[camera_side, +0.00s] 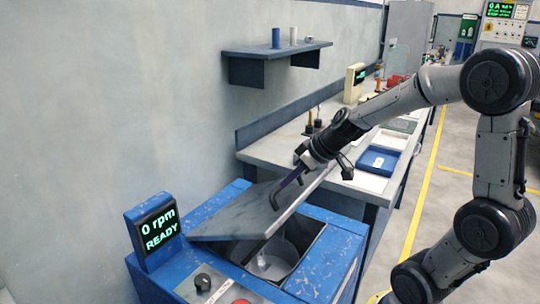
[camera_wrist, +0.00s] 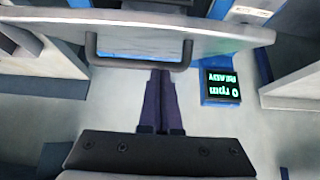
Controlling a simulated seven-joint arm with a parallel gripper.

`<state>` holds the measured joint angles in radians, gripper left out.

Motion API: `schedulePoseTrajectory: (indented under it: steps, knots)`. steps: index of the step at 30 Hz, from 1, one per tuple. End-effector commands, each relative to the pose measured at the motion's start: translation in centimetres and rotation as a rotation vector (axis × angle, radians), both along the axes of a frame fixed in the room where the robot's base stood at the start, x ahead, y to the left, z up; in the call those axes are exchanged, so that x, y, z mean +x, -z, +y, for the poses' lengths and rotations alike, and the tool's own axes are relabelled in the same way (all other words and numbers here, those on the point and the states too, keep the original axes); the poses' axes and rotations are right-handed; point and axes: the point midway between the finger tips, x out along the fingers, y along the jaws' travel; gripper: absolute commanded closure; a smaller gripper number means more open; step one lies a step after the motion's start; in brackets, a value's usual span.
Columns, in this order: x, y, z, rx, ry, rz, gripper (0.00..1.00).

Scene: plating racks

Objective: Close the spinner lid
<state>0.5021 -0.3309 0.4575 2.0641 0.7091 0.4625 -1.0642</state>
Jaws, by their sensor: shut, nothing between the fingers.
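The spinner is a blue cabinet (camera_side: 330,236) with a tilted grey lid (camera_side: 243,214). The lid's right edge is raised, and the opening shows beneath it with a pale round basket (camera_side: 272,262) inside. A dark bar handle (camera_side: 274,196) is on the lid. My gripper (camera_side: 290,181) is shut and empty, its fingertips close to the handle. In the wrist view the lid (camera_wrist: 225,30) is a slab across the top with its U-shaped handle (camera_wrist: 110,62), and my gripper (camera_wrist: 161,75) overlaps the handle bar. I cannot tell whether they touch.
The display (camera_side: 158,229) reads 0 rpm READY. A knob (camera_side: 203,282) and a red button (camera_side: 242,301) are on the front. A bench (camera_side: 264,140) with trays stands behind the spinner. A wall shelf (camera_side: 262,54) is above it. The floor at right is open.

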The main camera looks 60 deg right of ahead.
Motion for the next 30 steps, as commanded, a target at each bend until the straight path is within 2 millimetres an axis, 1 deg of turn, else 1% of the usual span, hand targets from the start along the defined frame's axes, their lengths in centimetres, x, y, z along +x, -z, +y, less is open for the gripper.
schedulePoseTrajectory:
  steps: [1,6,15,24,30]
  knots:
    - [-0.9,0.9,0.0,0.003,0.005,0.002,1.0]
    - [-3.0,3.8,0.0,0.003,0.005,0.002,1.0]
    - [-5.8,9.1,0.0,0.002,0.004,0.001,1.0]
    - [-7.6,14.1,-0.1,-0.002,0.001,0.0,1.0]
    - [-8.2,16.6,-0.1,-0.001,0.0,-0.001,1.0]
